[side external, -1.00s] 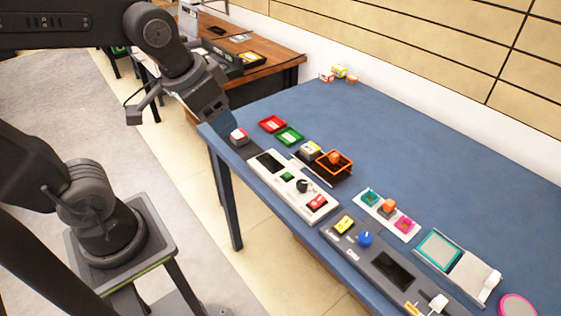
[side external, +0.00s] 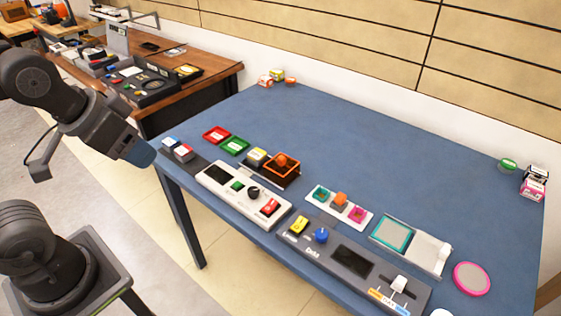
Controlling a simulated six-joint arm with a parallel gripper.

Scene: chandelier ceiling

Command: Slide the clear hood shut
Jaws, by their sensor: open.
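What appears to be the clear hood is an orange-edged, see-through box (side external: 282,172) with an orange knob (side external: 281,160) on top. It sits at the right part of a dark base with rails. A block with a yellow and white top (side external: 256,157) stands uncovered just left of it. My gripper (side external: 140,153) is open and empty, beyond the table's left edge, well left of the hood and apart from it. Its fingers are hard to make out at this angle.
A white panel (side external: 228,182) with a black knob and red switch lies in front of the hood. A dark panel (side external: 320,244), a teal-framed tray (side external: 392,234) and a pink-rimmed disc (side external: 471,278) lie rightward. Red (side external: 217,134) and green (side external: 234,146) trays lie left.

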